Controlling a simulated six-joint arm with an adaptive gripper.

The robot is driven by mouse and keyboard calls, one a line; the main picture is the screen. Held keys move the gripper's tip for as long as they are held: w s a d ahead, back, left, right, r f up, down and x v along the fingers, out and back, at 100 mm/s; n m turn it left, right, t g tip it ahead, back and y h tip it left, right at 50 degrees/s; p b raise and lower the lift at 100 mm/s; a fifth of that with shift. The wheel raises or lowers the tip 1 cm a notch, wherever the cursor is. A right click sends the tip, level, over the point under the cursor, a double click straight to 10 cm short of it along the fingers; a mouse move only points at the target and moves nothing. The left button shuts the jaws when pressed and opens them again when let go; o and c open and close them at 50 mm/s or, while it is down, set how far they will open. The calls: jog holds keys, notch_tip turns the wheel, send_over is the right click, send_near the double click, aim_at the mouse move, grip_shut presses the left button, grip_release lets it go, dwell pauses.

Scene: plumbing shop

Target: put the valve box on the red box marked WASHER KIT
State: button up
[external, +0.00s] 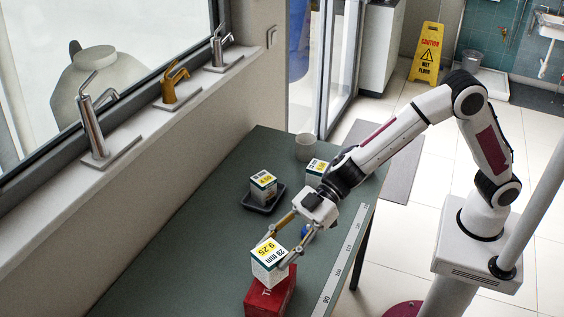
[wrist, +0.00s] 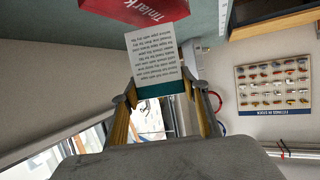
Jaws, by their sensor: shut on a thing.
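A white and green box with a yellow top label reading 9.25 and 20 mm, which I take as the valve box (external: 269,267), is between my gripper's fingers (external: 275,250). My gripper is shut on it. In the wrist view the valve box (wrist: 157,55) shows a face of small print, and my gripper's fingers (wrist: 160,88) are on both sides of it. The red box (external: 268,298) is directly below it on the table. It shows in the wrist view (wrist: 135,10) with the word Tinlark; WASHER KIT is not readable. I cannot tell whether the boxes touch.
A similar box (external: 263,184) sits in a black tray (external: 252,205) on the green table (external: 180,255). Another similar box (external: 316,167) and a grey cup (external: 306,147) stand farther back. A blue object (external: 305,231) is partly hidden by my gripper. The table's left side is clear.

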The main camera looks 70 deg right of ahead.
jog(key=shift+f, duration=1.5)
jog(key=shift+f, duration=0.15)
jog(key=o, duration=1.5)
jog(key=shift+f, duration=0.1)
jog(key=shift+r, duration=0.2)
jog(key=shift+s+d+r, duration=0.15)
jog(key=shift+d+r, duration=0.05)
jog(key=shift+d, duration=0.3)
jog(key=shift+v, duration=5.45)
